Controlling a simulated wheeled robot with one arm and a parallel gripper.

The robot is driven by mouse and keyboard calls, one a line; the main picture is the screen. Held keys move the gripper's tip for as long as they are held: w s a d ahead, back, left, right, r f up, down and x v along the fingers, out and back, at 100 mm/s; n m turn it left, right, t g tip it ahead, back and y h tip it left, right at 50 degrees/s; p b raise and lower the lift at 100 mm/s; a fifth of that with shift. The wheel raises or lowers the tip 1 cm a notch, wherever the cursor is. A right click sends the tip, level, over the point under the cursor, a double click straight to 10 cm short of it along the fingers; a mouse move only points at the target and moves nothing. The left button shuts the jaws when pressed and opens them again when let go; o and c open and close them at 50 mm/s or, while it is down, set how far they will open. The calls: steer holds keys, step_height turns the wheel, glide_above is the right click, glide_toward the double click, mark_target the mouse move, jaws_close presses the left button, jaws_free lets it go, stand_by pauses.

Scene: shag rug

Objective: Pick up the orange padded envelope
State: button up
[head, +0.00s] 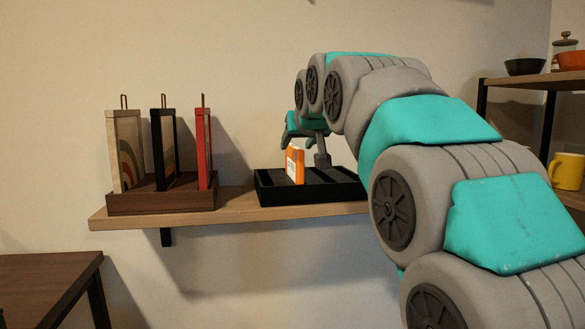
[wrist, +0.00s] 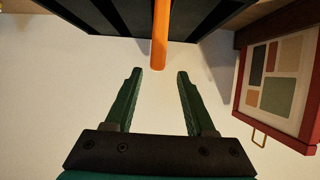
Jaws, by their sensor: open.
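The orange padded envelope (head: 295,165) stands upright in a black slotted tray (head: 310,198) on the wall shelf, with a white label on its face. In the wrist view the envelope (wrist: 161,40) shows as a narrow orange edge ahead of my gripper, roughly between the lines of the fingers. My gripper (wrist: 160,75) is open and empty, its fingertips just short of the envelope. In the head view my gripper (head: 290,130) is partly hidden behind my arm and sits just above the envelope. The tray's right end is hidden by my arm.
A brown wooden rack (head: 160,200) with several upright framed pictures stands left on the shelf (head: 235,212). In the wrist view a red-framed picture (wrist: 280,75) is close on the right. A side shelf at right holds bowls (head: 525,66) and a yellow mug (head: 567,171).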

mark_target(296, 147)
steer(key=shift+x, duration=0.95)
steer(key=shift+p+x, duration=0.4)
steer(key=shift+x, duration=2.2)
steer(key=shift+w+d, duration=0.1)
steer(key=shift+d, duration=0.1)
jaws_close()
steer(key=shift+r, duration=0.1)
